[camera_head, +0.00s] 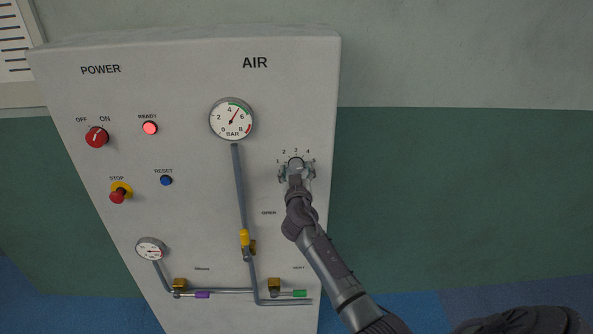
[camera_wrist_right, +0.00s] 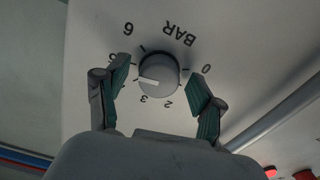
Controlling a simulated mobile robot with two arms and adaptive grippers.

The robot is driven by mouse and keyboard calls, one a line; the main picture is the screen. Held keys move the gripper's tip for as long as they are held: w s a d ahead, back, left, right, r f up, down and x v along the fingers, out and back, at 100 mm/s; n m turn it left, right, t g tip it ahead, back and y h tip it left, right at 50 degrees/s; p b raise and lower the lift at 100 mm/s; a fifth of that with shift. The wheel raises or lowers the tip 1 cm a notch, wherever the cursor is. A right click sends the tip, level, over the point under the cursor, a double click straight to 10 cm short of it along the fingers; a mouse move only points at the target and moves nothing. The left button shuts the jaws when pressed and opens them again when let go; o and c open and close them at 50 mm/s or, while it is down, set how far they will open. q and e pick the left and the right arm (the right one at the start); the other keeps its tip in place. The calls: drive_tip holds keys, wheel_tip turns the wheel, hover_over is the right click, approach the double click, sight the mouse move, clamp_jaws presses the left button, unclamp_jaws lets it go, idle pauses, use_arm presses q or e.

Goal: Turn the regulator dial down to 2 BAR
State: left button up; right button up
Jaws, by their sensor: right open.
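The regulator dial (camera_head: 295,162) is a round grey knob on the right side of the panel face, with numbers around it. In the right wrist view the dial (camera_wrist_right: 160,75) shows upside down; its white pointer mark points left, past the 3, toward the part of the scale behind a finger. My right gripper (camera_head: 297,173) is at the dial. In the wrist view its fingers (camera_wrist_right: 158,88) stand open on either side of the dial, with gaps visible. The upper pressure gauge (camera_head: 232,119) has its needle between 4 and 6. My left gripper is not in view.
The grey panel (camera_head: 200,80) also carries a red power switch (camera_head: 97,137), a yellow-and-red stop button (camera_head: 120,192), a blue reset button (camera_head: 166,180), a lit red ready lamp (camera_head: 150,128), pipes, and a yellow-handled valve (camera_head: 246,242) left of my right arm. The wall right of the panel is clear.

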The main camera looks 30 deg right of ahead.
drive_tip(key=c, duration=1.1)
drive_tip(key=shift+c, duration=0.2)
